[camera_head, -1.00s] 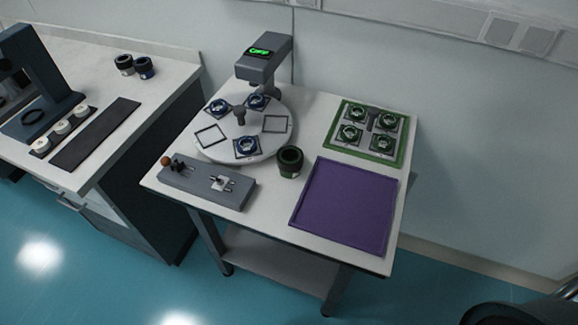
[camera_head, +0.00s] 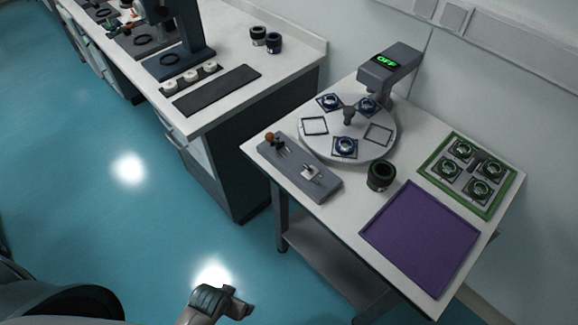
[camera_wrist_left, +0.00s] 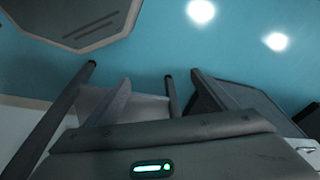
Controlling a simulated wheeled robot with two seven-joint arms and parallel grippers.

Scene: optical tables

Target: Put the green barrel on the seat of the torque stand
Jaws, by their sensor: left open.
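A dark barrel with a green band (camera_head: 381,175) stands upright on the right table, between the turntable and the purple tray. Two more dark barrels stand on the left bench; one (camera_head: 258,36) looks greenish, the other (camera_head: 274,43) has a blue band. My left gripper (camera_head: 238,303) is low over the floor at the bottom edge, open and empty, far from the barrels. My right gripper is not in view.
The right table (camera_head: 408,172) also holds a turntable (camera_head: 378,151) under a grey head (camera_head: 390,66), a grey fixture block (camera_head: 318,187), a purple tray (camera_head: 421,238) and a green-rimmed tray (camera_head: 482,211). White pieces (camera_head: 190,78) and a dark mat (camera_head: 217,90) lie before the stand. Floor is open.

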